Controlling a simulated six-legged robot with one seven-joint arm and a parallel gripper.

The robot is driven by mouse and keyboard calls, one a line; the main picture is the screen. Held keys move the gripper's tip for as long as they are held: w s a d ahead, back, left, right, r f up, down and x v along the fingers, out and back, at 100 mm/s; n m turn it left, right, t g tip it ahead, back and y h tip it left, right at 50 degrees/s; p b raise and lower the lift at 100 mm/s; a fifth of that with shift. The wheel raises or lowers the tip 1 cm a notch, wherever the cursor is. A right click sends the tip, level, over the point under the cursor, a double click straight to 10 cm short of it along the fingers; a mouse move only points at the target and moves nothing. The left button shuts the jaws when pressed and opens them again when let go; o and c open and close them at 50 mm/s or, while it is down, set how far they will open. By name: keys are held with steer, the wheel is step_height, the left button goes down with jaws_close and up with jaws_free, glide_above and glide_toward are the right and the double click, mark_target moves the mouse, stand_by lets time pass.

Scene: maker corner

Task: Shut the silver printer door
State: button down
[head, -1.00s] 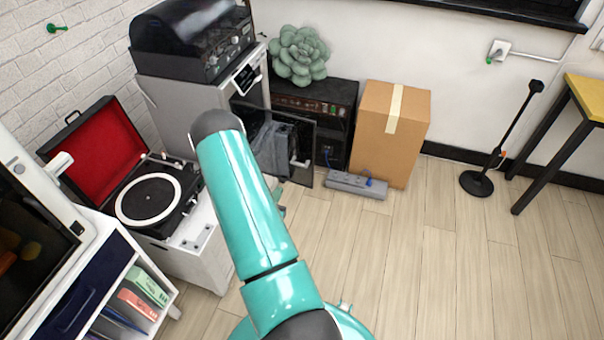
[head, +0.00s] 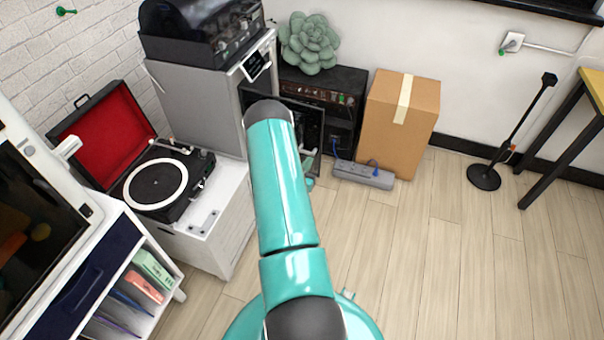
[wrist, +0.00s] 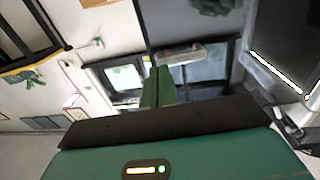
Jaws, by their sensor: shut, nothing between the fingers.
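The silver printer (head: 205,108) is a grey cabinet with a small dark screen at its upper front, standing at the back left in the head view. Its dark glass door (head: 312,128) stands open, swung out to the right in front of the black amplifier. My arm covers much of the door and the printer's opening. My gripper (head: 310,160) is mostly hidden behind my arm near the door's lower right part; I cannot tell whether it touches. In the wrist view, the green fingers (wrist: 158,78) are closed together and empty.
A black amplifier (head: 348,85) stands behind the door. A cardboard box (head: 400,120) and a grey power strip (head: 363,174) lie to its right. A record player (head: 155,187) on a white cabinet is at left.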

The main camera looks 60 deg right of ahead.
steer(key=shift+d, duration=0.7)
